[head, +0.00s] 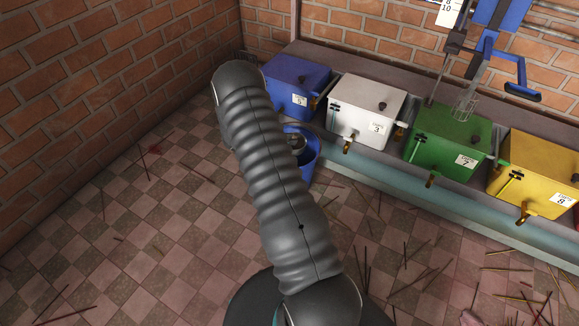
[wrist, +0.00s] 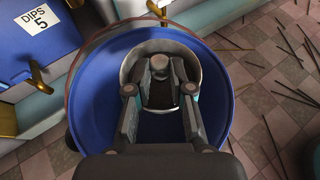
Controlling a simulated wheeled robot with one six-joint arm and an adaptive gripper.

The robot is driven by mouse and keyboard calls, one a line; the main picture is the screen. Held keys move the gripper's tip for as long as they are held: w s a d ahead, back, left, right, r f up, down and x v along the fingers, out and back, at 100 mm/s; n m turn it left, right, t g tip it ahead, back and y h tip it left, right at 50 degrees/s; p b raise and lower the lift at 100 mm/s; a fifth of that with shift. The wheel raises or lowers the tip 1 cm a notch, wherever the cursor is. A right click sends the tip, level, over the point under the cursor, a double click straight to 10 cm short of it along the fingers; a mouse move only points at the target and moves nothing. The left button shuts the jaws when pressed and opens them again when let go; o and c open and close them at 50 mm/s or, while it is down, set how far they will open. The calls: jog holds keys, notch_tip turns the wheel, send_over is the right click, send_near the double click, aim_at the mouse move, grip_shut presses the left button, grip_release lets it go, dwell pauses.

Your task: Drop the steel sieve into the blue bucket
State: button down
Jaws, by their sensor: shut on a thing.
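The blue bucket (wrist: 92,92) fills the middle of the wrist view, seen from above with its mouth open. It also shows in the head view (head: 311,160), partly hidden behind my arm. My gripper (wrist: 160,72) is over the bucket's mouth, shut on the steel sieve (wrist: 186,52). The sieve is a grey round piece, seen against the inside of the bucket and partly covered by the fingers. A small grey part of it shows at the bucket in the head view (head: 297,141). How deep it sits in the bucket is unclear.
A blue box (head: 298,84), a white box (head: 366,110), a green box (head: 446,140) and a yellow box (head: 535,172) with brass taps stand on a ledge behind the bucket. Thin sticks lie scattered on the tiled floor. Brick walls close off the left and back.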

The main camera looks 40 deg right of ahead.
jog(key=shift+f, duration=0.2)
jog(key=c, duration=0.9)
grip_release()
jog(key=shift+c, duration=0.2)
jog(key=v, duration=1.2)
